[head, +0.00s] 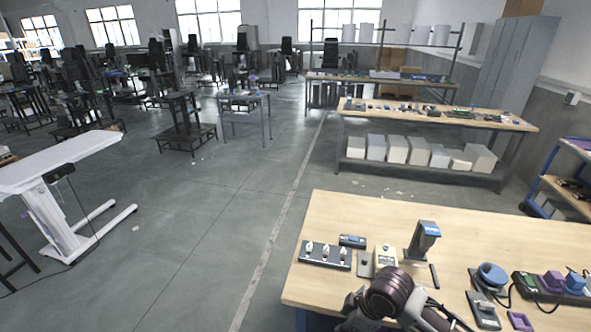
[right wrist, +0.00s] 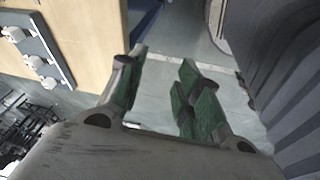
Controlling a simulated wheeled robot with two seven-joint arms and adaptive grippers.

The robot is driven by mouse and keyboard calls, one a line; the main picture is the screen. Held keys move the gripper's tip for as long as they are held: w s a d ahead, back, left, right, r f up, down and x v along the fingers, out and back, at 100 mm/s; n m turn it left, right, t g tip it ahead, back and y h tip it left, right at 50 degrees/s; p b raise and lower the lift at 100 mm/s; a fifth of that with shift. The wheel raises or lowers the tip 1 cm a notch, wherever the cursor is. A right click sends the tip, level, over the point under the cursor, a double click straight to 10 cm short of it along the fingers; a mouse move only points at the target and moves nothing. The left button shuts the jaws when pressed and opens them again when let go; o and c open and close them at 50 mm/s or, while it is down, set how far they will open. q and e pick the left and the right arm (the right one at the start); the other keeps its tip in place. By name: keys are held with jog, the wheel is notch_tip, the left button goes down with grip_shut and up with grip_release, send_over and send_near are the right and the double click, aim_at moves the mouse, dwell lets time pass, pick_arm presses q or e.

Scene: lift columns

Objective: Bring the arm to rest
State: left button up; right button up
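My right arm (head: 392,292) shows at the bottom of the head view, in front of and partly over the near edge of the wooden workbench (head: 350,215). In the right wrist view my right gripper (right wrist: 163,62) has its two green-padded fingers apart, with nothing between them. The grey floor shows through the gap. The bench edge (right wrist: 105,40) is to the left of the fingers, and the gripper looks to be beyond the bench top. My left gripper is in neither view.
A dark strip with white pieces (head: 325,254) lies on the bench and also shows in the right wrist view (right wrist: 38,50). A blue-topped stand (head: 423,238), a blue round item (head: 492,276) and purple items crowd the bench. Open floor (head: 200,230) lies left.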

jog(key=s+d+f+m+t+h, duration=0.1)
jog(key=s+d+m+h, duration=0.1)
jog(key=s+d+m, duration=0.8)
notch_tip(320, 180, down, 35)
jog(key=s+a+m+g+b, duration=0.1)
jog(key=s+a+b, duration=0.1)
jog(key=s+d+f+b, duration=0.1)
jog(key=s+d+f, duration=0.1)
jog(key=s+f, duration=0.9)
jog(key=s+d+f+g+b, duration=0.1)
jog(key=s+d+f, duration=0.1)
jog(key=s+f, duration=0.9)
jog(key=shift+f, duration=0.15)
